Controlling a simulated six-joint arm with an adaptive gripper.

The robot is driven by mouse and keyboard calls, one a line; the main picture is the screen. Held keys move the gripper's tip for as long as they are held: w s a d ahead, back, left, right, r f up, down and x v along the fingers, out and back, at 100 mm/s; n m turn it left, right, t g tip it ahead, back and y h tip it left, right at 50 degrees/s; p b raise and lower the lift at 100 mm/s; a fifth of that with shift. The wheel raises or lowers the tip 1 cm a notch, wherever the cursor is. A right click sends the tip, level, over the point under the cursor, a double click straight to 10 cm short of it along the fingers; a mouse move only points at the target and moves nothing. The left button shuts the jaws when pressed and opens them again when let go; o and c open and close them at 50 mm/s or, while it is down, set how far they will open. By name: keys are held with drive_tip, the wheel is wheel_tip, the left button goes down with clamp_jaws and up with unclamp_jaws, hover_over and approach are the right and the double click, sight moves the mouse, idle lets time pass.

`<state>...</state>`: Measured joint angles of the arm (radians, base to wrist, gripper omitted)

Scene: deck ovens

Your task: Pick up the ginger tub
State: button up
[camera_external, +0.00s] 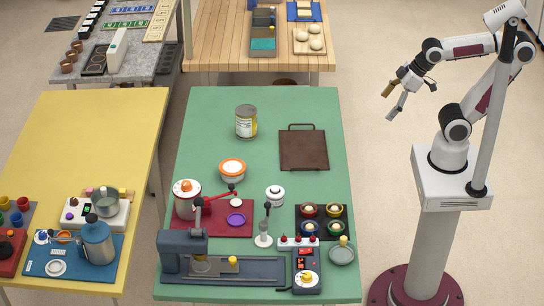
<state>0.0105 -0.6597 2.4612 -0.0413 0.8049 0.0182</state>
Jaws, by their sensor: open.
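My gripper (390,103) is open and empty. It hangs in the air to the right of the green table, well apart from both containers. Nothing covers the tub in this view.
A dark brown board (303,150) lies right of the can. A red mat (212,218) with a canister and a red-handled device is in front of the tub. A small white jar (275,195) and a dark tray of coloured rings (321,221) are nearby. The table's far left is clear.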

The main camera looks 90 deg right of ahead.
drive_tip(key=w+d+f+n+t, duration=0.1)
drive_tip(key=w+d+t, duration=0.1)
drive_tip(key=w, duration=1.4)
drive_tip(key=w+d+f+t, duration=0.1)
drive_tip(key=w+d+t, duration=0.15)
drive_tip(key=w, duration=1.25)
drive_tip(key=w+a+f+n+t+y, duration=0.1)
drive_tip(key=w+f+n, duration=0.1)
drive_tip(key=w+f, duration=0.8)
drive_tip(key=n+y, duration=0.1)
drive_tip(key=y, duration=0.3)
approach(235, 166)
drive_tip(key=shift+w+f+t, duration=0.15)
drive_tip(key=shift+w+t, duration=0.05)
drive_tip(key=shift+w, duration=0.25)
drive_tip(key=shift+w+f+t, duration=0.15)
drive_tip(key=shift+w+f, duration=0.05)
drive_tip(key=shift+w, duration=0.3)
drive_tip(key=shift+w+a+f, duration=0.1)
drive_tip(key=shift+a+f, duration=0.05)
drive_tip(key=shift+f, duration=0.4)
drive_tip(key=shift+x, duration=1.25)
drive_tip(key=shift+w+a, duration=0.1)
drive_tip(key=shift+x, duration=2.5)
